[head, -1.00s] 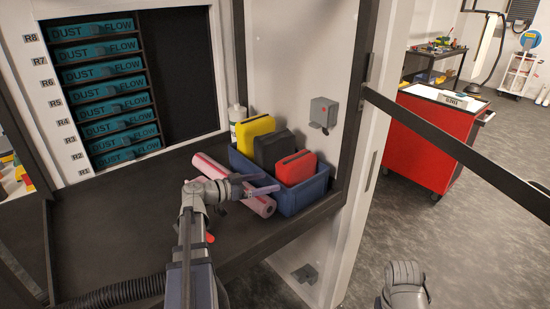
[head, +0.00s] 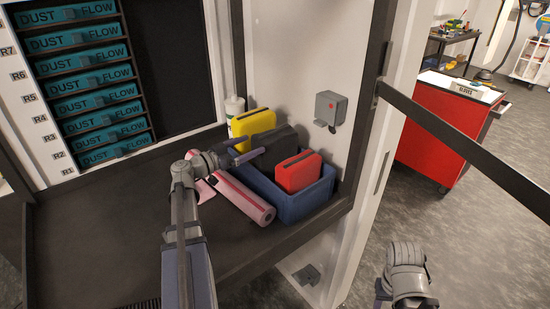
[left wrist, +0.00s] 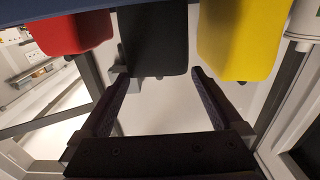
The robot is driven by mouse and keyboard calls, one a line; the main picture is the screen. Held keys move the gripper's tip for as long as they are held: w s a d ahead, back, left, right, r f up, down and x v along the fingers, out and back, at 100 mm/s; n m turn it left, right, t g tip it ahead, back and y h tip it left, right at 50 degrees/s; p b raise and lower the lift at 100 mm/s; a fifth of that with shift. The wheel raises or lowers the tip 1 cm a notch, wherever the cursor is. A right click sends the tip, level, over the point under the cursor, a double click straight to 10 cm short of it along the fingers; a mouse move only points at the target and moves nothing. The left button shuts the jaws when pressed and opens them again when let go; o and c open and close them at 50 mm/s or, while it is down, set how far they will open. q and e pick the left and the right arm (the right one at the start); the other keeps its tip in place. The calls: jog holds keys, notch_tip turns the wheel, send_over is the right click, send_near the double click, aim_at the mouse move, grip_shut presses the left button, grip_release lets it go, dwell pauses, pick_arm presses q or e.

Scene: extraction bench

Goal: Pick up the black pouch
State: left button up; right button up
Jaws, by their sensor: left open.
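The black pouch (head: 278,147) stands in a blue bin (head: 305,206) between a yellow pouch (head: 254,124) and a red pouch (head: 299,172). My left gripper (head: 253,147) is open at the left side of the black pouch, near its upper part, and partly covers it. In the left wrist view the black pouch (left wrist: 152,40) is ahead, between the directions of the two open fingers (left wrist: 158,78). The fingertips are close to its edge; I cannot tell whether they touch. My right gripper is not visible; only part of my right arm shows at the bottom.
A pink roll (head: 245,200) lies on the dark bench (head: 100,235) in front of the bin. A white bottle (head: 234,110) stands behind the yellow pouch. A grey switch box (head: 329,108) is on the white panel above the bin. The bench's left part is clear.

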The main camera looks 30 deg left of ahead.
aim_at(271, 134)
pick_arm(q)
jog(key=x, duration=0.3)
jog(key=shift+a, duration=0.1)
jog(key=shift+w+d, duration=0.25)
jog(key=shift+w, duration=0.2)
jog(key=x, duration=0.5)
jog(key=shift+w+d+r, duration=0.1)
jog(key=shift+d+r, duration=0.05)
grip_shut()
dwell(0.3)
